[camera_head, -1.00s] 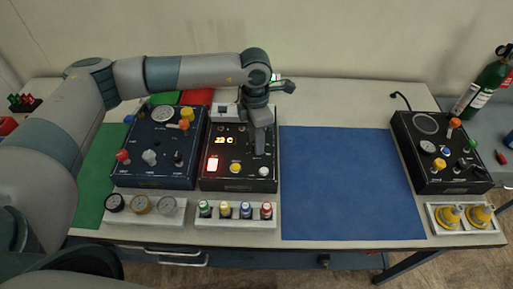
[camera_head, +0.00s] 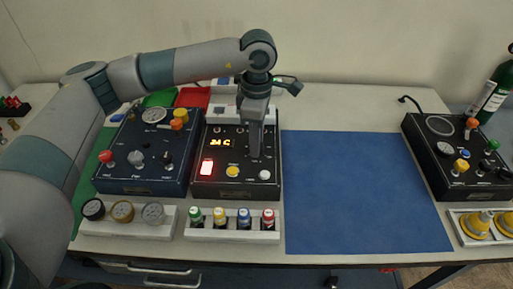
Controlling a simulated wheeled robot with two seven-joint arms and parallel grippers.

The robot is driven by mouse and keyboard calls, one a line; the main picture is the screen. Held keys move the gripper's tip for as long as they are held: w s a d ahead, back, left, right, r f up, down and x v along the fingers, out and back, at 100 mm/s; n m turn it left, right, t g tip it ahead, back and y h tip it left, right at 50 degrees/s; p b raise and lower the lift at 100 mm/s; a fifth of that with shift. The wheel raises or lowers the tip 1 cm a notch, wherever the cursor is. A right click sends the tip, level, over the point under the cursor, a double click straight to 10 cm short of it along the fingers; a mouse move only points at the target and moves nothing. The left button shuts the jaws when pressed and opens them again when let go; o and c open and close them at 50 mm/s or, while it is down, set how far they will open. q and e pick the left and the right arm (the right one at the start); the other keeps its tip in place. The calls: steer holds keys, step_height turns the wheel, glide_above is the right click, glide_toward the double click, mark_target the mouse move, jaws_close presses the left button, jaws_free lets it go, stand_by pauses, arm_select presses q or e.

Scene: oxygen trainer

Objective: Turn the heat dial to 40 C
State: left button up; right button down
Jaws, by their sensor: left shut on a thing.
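The heat control box (camera_head: 210,187) is a black panel at the middle left of the table. Its orange display (camera_head: 221,142) reads what looks like 24 C. A lit red switch (camera_head: 207,167), a yellow button (camera_head: 233,171) and a white button (camera_head: 264,175) sit along its lower part. My left gripper (camera_head: 255,152) points down over the panel's right side, its fingers shut on what seems to be the heat dial, which the fingers hide. My right gripper is not in view.
A blue box (camera_head: 140,187) with knobs stands left of the panel. A white rack of coloured caps (camera_head: 232,236) and a gauge tray (camera_head: 128,228) lie in front. A blue mat (camera_head: 350,190) is bare at right. Another black box (camera_head: 440,180) stands beyond it.

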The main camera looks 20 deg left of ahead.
arm_select(q)
steer(key=shift+f+m+b, duration=0.15)
steer(key=shift+m+b, duration=0.15)
steer(key=shift+b, duration=0.05)
steer(key=shift+r+m+b, duration=0.2)
steer(key=shift+m+b, duration=0.5)
steer(key=shift+b, duration=0.15)
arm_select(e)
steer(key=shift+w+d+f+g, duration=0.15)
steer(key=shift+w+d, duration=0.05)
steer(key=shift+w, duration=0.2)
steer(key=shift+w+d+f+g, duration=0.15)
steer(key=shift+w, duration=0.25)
arm_select(q)
steer(key=o, duration=1.1)
steer(key=shift+c, duration=0.2)
steer(key=shift+r, duration=0.1)
